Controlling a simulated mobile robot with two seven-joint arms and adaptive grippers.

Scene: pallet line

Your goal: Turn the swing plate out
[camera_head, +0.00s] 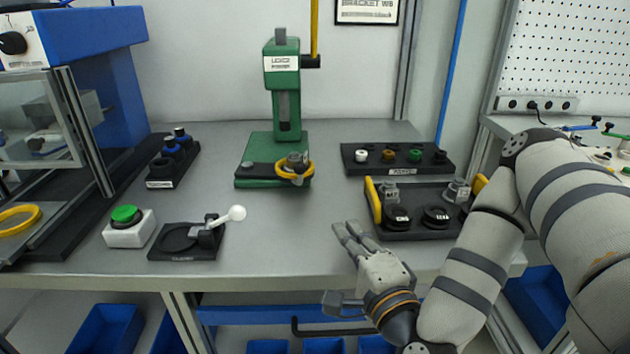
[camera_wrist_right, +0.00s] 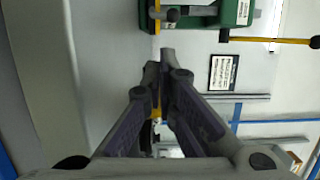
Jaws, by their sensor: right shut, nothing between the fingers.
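The green press (camera_head: 283,75) stands at the back middle of the bench. On its green base (camera_head: 274,148) lies a dark plate (camera_head: 258,170), flush over the front edge, with a yellow ring (camera_head: 308,168) around a small metal part at its right end. I cannot tell for certain which part is the swing plate. My right gripper (camera_head: 347,232) is at the bench's front edge, in front and to the right of the press, apart from it. Its fingers are together and empty. In the right wrist view the fingertips (camera_wrist_right: 160,58) point toward the press (camera_wrist_right: 235,12). My left gripper is out of view.
A black fixture with a white-knobbed lever (camera_head: 237,213) and a green button box (camera_head: 128,226) stand front left. A black tray with yellow handles (camera_head: 374,199) is close beside my right gripper. The bench middle is clear.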

